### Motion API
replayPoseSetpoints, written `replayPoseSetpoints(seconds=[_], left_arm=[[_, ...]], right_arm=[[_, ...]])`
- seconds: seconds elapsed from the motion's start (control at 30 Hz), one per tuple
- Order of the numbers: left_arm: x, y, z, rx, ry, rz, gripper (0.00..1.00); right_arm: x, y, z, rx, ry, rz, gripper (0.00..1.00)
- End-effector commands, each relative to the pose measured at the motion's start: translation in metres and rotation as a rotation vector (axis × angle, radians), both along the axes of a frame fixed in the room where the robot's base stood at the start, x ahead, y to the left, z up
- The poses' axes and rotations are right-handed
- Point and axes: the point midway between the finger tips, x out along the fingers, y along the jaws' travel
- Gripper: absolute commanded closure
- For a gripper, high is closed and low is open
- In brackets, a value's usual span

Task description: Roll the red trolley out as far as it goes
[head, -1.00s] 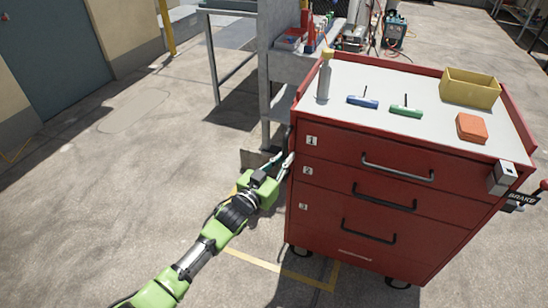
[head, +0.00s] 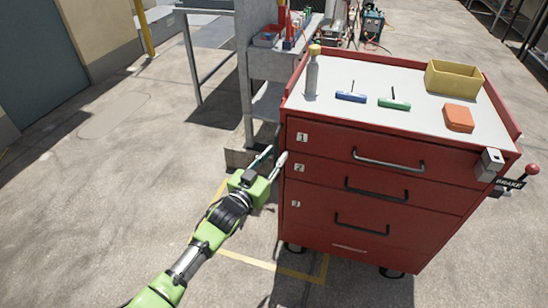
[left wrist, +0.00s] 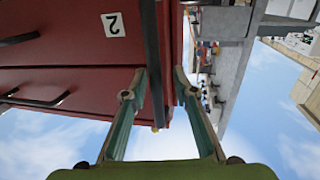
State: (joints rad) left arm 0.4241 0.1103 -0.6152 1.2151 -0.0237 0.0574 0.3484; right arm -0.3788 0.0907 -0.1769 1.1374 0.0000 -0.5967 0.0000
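The red trolley (head: 385,225) stands at centre right in the head view, its numbered drawers facing me and shut. A brake lever with a red knob (head: 533,170) and a "BRAKE" label sits at its right side. My left gripper (head: 271,156) is at the trolley's left front edge, level with the "2" drawer. In the left wrist view, the fingers of this gripper (left wrist: 161,78) are apart, on either side of a dark upright bar (left wrist: 150,30) at the trolley's edge. I cannot tell whether they touch it. My right gripper is out of view.
A bottle (head: 312,75), blue tool (head: 351,97), green tool (head: 394,104), yellow bin (head: 452,78) and orange block (head: 458,118) are on the trolley top. A grey shelf unit (head: 243,70) stands behind left. Floor (head: 110,200) at left is open; yellow lines (head: 260,264) mark it.

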Motion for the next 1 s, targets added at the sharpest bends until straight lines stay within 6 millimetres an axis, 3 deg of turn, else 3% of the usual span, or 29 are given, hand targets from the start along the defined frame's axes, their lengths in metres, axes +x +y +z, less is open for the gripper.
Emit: replayPoseSetpoints(seconds=[0.27, 0.7, 1.0], left_arm=[[-0.018, 0.011, -0.001, 0.0, 0.0, 0.0, 0.73], [-0.089, 0.055, -0.001, 0.001, 0.002, 0.001, 0.73], [-0.103, 0.064, 0.0, 0.0, 0.0, 0.002, 0.73]], right_arm=[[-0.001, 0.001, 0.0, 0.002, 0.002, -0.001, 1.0], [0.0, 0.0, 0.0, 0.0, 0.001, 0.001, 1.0], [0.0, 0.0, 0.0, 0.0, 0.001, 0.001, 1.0]])
